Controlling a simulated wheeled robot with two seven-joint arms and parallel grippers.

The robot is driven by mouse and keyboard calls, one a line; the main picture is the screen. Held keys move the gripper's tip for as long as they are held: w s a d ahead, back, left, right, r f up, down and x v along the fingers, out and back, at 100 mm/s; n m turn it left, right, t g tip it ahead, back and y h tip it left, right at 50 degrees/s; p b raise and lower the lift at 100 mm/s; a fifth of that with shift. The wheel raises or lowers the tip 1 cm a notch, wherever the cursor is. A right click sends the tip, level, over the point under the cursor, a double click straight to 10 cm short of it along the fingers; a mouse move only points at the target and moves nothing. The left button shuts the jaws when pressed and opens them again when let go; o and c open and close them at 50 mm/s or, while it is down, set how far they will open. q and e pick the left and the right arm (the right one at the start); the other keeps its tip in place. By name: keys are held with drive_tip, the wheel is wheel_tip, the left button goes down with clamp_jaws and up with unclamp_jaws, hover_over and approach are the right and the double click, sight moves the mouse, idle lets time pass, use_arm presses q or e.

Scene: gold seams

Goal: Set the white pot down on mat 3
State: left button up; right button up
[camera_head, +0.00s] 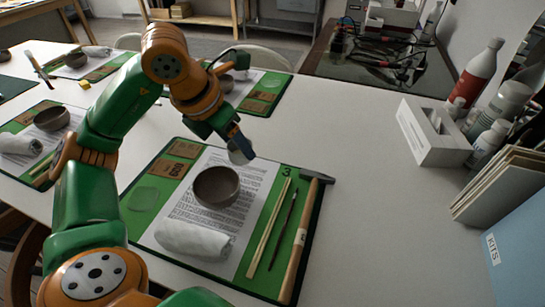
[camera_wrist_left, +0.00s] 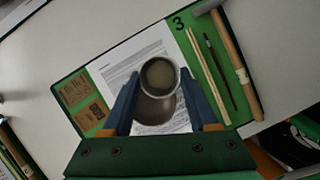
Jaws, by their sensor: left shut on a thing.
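My left gripper (camera_head: 238,143) is shut on the white pot (camera_head: 241,154), a small pale cup-like vessel partly hidden by the fingers. In the left wrist view, the pot (camera_wrist_left: 159,92) sits between the two blue fingers of the gripper (camera_wrist_left: 159,76), its round opening facing the camera. The pot appears held above the far part of mat 3 (camera_head: 146,227), a green mat marked "3". In the wrist view, mat 3 (camera_wrist_left: 203,23) lies beneath, and the pot overlaps a brown bowl. My right gripper is not in view.
Mat 3 carries printed paper (camera_head: 258,178), the brown bowl (camera_head: 216,187), a white roll (camera_head: 193,239), thin sticks (camera_head: 268,230), a hammer (camera_head: 302,235) and brown packets (camera_head: 185,149). Other set mats lie left and behind. A white box (camera_head: 432,135) and bottles (camera_head: 478,72) stand right.

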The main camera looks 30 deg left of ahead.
use_arm(q)
drive_tip(key=w+f, duration=0.3)
drive_tip(key=w+d+f, duration=0.1)
drive_tip(key=w+f, duration=0.2)
drive_tip(key=shift+w+d, duration=0.1)
drive_tip(key=x, duration=0.1)
drive_tip(key=b+x, duration=0.1)
drive_tip(key=x, duration=0.1)
drive_tip(key=shift+s+f, duration=0.3)
drive_tip(key=shift+f, duration=0.25)
drive_tip(key=shift+f, duration=0.15)
drive_tip(key=o, duration=1.3)
drive_tip(key=p+v, duration=0.2)
drive_tip(key=v, duration=1)
drive_tip(key=shift+r, duration=0.25)
